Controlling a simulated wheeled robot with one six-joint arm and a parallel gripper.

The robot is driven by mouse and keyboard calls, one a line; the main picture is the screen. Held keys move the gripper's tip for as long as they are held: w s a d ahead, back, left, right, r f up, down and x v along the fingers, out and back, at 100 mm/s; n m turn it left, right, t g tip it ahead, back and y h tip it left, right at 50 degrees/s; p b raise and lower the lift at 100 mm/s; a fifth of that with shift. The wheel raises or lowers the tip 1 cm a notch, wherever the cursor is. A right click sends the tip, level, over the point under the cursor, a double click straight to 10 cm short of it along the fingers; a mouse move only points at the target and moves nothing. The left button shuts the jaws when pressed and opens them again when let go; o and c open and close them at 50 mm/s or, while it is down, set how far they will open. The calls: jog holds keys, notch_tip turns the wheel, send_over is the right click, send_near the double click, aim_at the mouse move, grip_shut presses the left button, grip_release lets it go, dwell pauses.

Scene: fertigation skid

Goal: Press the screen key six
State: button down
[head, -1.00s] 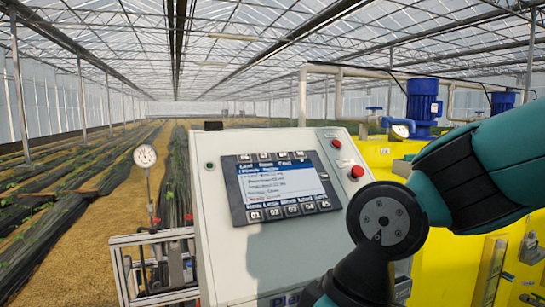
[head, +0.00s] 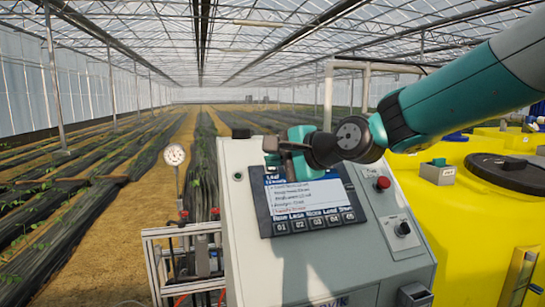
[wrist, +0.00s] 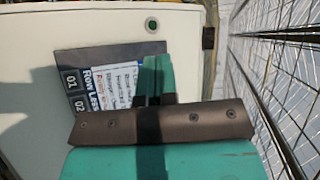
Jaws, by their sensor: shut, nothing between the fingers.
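The control panel's screen (head: 300,196) shows a list of text lines, with a lower row of numbered keys (head: 308,222) marked 01 to 05. The shut teal fingers (wrist: 155,68) reach over the screen's edge there. Whether they touch the panel cannot be told.
The grey cabinet (head: 255,265) carries a green-lit button (head: 238,176), a red button (head: 383,184) and a dark knob (head: 403,228). A pressure gauge (head: 174,155) stands at left. A yellow tank (head: 480,225) fills the right side.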

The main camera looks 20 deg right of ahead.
jog(key=w+d+r+m+t, duration=0.2)
jog(key=w+r+m, duration=0.1)
jog(key=w+r, duration=0.1)
jog(key=shift+d+m, duration=0.3)
jog(key=shift+f, duration=0.15)
jog(key=shift+w+f+b, duration=1.25)
jog(key=shift+w+f, duration=1.65)
jog(key=shift+f, duration=0.25)
jog(key=shift+f, duration=0.1)
jog(key=shift+w+f, duration=0.25)
jog(key=shift+w, duration=0.05)
